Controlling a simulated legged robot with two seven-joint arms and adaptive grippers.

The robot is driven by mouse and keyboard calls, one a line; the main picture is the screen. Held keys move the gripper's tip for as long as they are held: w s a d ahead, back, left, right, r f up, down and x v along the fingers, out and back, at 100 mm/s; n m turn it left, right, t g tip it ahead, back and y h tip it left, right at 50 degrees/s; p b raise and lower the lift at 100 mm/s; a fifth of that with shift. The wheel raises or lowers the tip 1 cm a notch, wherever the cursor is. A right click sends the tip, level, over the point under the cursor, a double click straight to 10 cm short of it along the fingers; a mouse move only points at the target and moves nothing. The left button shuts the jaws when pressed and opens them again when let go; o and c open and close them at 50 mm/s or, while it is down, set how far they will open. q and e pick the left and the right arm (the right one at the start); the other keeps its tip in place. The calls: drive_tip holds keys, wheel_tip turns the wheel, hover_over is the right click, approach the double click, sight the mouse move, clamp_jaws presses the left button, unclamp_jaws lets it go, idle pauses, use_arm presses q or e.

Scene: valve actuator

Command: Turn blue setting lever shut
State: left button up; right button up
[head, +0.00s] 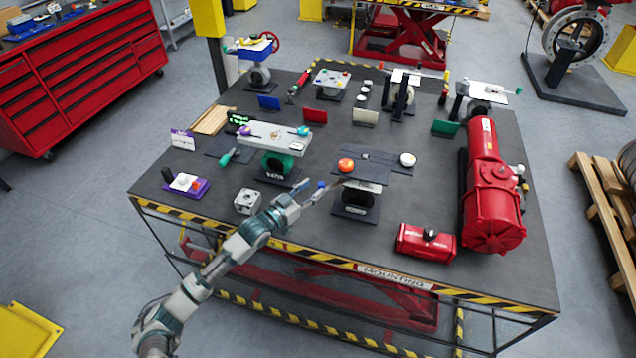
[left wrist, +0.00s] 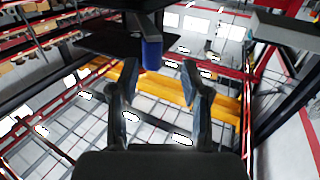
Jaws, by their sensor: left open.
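The blue setting lever's knob (head: 321,185) shows in the head view at the left edge of a dark valve stand (head: 356,200) near the front of the table. In the left wrist view the blue knob (left wrist: 151,52) is a short upright cylinder under a dark plate. My left gripper (head: 302,195) is just left of the knob in the head view. In the left wrist view my left gripper (left wrist: 160,80) is open, with the knob between and slightly beyond its fingertips, no finger clearly touching it. My right gripper is not in view.
A red box (head: 425,242) and large red actuator (head: 491,190) are to the right. The table front is mostly clear.

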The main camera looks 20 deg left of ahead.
sight(320, 183)
use_arm(q)
drive_tip(key=w+d, duration=0.3)
drive_tip(key=shift+d+r, duration=0.1)
drive_tip(key=shift+a, duration=0.6)
clamp_jaws()
drive_tip(key=shift+d, duration=0.15)
